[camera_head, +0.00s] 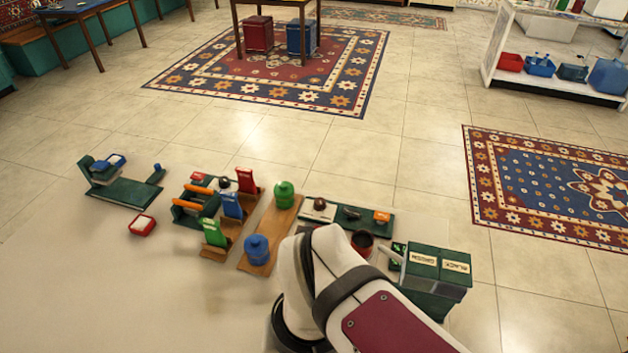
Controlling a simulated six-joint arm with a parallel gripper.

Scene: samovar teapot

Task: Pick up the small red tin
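A small red open container (142,225) with a white top or contents sits alone on the pale table, at the left, in front of a green stand. It is the closest match to a small red tin, but I cannot tell for sure that it is one. A red upright piece (247,180) stands farther right, behind a blue and a green upright piece. My arm crosses the lower right of the view. My gripper is not visible, so its state and its place relative to the red things are hidden.
A dark green stand (124,192) is behind the red container. A wooden board holds a green pot (284,195) and a blue pot (257,249). A dark green two-lidded box (436,268) stands right of my arm. The table's front left (90,290) is clear.

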